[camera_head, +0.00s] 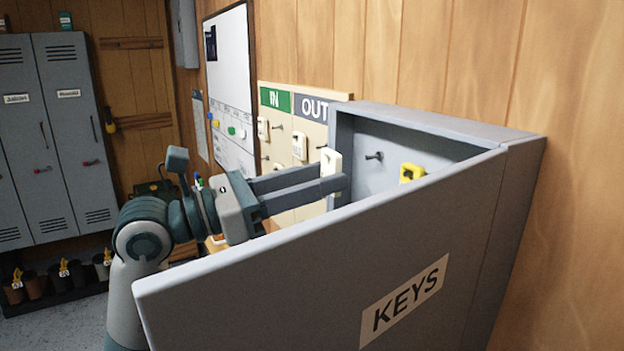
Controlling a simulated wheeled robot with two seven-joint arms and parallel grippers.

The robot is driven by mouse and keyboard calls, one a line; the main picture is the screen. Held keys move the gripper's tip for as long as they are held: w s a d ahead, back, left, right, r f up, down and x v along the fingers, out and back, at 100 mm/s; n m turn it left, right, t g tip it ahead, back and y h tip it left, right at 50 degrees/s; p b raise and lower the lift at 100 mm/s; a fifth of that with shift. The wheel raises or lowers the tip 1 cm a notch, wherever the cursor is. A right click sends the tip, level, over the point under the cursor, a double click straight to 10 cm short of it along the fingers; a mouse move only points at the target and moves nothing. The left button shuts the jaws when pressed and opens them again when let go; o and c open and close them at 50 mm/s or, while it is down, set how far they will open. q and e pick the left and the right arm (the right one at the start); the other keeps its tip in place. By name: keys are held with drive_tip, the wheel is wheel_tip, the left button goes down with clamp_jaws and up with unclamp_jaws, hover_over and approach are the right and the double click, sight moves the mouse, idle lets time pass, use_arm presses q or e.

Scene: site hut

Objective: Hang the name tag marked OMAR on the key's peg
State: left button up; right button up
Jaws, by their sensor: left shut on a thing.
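My left gripper (336,184) is shut on a small white tag (331,164) at the left edge of the open key cabinet (345,135). Any name on the tag is too small to read. Inside the cabinet, a bare dark peg (374,156) sticks out of the back panel, to the right of the held tag and apart from it. A yellow tag-like item (411,172), perhaps a key's fob, shows further right, partly hidden by the cabinet door. The lower inside of the cabinet is hidden. My right gripper is not in view.
The grey cabinet door marked KEYS (403,298) stands open across the front, with my left arm behind it. An IN/OUT board (283,117) with white tags and pegs is left of the cabinet. A whiteboard (232,75) and grey lockers (40,135) are further left.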

use_arm(q)
drive_tip(key=shift+w+d+f, duration=0.1)
drive_tip(key=shift+w+d, duration=0.6)
drive_tip(key=shift+d, duration=0.35)
drive_tip(key=shift+w+f+x, duration=0.15)
drive_tip(key=shift+f+x, duration=0.05)
drive_tip(key=shift+x, duration=0.9)
drive_tip(key=shift+w+f+x, duration=0.15)
drive_tip(key=shift+f+x, duration=0.05)
drive_tip(key=shift+x, duration=0.85)
drive_tip(key=shift+w+d, duration=0.15)
drive_tip(key=shift+w, duration=0.1)
drive_tip(key=shift+f+b, duration=0.25)
drive_tip(key=shift+b, duration=0.05)
